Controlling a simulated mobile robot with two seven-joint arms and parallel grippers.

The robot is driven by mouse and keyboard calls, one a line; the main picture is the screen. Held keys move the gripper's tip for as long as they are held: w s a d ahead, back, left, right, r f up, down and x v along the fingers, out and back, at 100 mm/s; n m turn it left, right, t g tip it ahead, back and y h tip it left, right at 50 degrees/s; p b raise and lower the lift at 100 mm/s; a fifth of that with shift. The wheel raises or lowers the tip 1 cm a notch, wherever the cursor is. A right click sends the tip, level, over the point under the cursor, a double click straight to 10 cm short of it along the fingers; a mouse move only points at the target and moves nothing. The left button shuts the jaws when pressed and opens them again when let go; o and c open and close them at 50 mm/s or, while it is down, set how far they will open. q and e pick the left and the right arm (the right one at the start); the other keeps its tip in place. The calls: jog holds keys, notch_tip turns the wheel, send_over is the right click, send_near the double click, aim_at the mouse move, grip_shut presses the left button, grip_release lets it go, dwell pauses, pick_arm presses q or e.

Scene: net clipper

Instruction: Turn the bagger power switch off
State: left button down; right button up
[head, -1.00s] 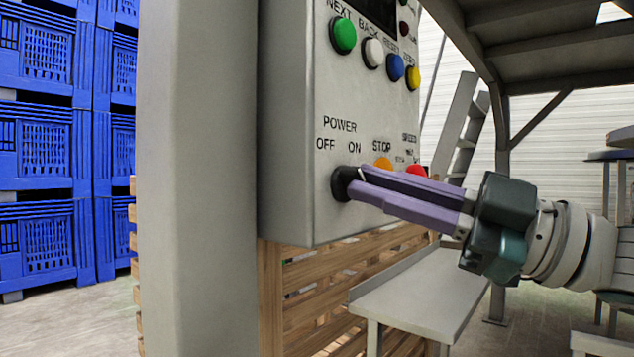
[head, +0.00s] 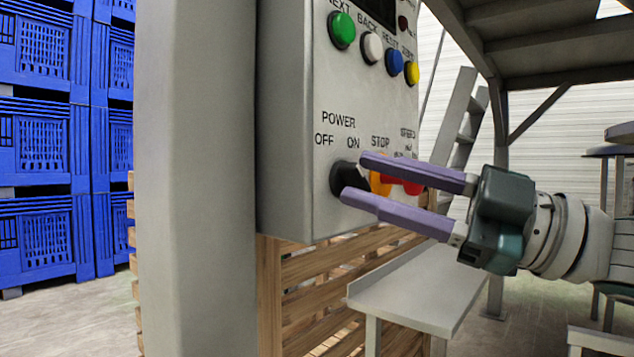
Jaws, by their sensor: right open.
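The bagger power switch is a black rotary knob (head: 342,176) on the front of the grey control box (head: 285,130), below the words POWER, OFF and ON. Its exact pointing direction is hard to make out. My right gripper (head: 354,176) has purple fingers and comes in from the right. Its fingers are spread apart, with the tips in front of the knob. I cannot tell if the lower fingertip touches it. The upper finger passes in front of the orange and red STOP controls. My left gripper is not in view.
Green, white, blue and yellow buttons (head: 342,30) sit higher on the box. An orange button (head: 380,183) and a red one lie right of the knob, close behind the fingers. A grey post (head: 195,180) stands left. A metal bench (head: 420,295) is below.

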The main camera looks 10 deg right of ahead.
jog(key=v, duration=1)
jog(key=shift+b, duration=0.3)
